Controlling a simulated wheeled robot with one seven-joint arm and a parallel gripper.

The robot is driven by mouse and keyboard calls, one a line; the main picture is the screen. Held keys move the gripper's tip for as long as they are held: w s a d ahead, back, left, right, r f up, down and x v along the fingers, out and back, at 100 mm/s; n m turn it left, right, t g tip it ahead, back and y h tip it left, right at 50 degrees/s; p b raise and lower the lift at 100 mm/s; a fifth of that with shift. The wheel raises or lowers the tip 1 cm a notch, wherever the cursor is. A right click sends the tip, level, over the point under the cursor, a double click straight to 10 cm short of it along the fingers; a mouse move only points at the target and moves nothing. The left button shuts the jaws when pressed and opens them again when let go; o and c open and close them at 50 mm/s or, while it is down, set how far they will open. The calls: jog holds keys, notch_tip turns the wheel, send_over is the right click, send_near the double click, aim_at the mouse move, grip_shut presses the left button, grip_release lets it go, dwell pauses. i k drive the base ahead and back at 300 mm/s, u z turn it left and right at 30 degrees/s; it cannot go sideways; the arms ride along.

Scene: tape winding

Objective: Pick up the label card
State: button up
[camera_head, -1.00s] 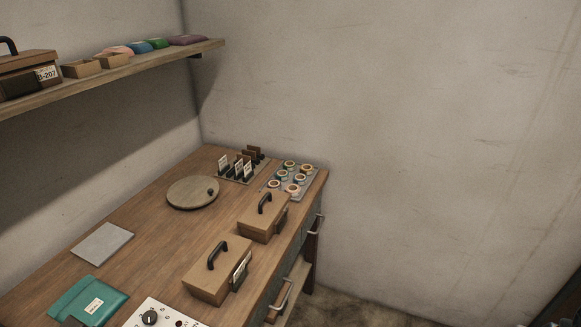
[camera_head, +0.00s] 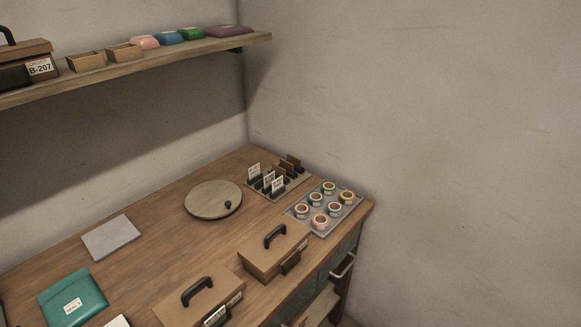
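Several small white label cards (camera_head: 277,184) stand upright in dark slots of a card rack (camera_head: 293,187) at the far right of the workbench. Another white label card (camera_head: 254,170) stands at the rack's left back. Brown cards (camera_head: 293,161) stand behind them. The writing on the cards is too small to read. My gripper is not in view.
A tray (camera_head: 349,210) of several tape rolls sits right of the rack. A round wooden turntable (camera_head: 208,203) with a dark knob, a grey plate (camera_head: 111,238) and a teal pouch (camera_head: 72,297) lie on the bench (camera_head: 165,248). A shelf (camera_head: 200,52) with boxes and coloured packs hangs above.

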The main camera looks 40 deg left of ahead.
aim_at(268, 180)
jog(key=u, duration=0.6)
jog(key=i, duration=1.05)
jog(key=u, duration=1.5)
jog(key=i, duration=0.45)
jog(key=u, duration=0.4)
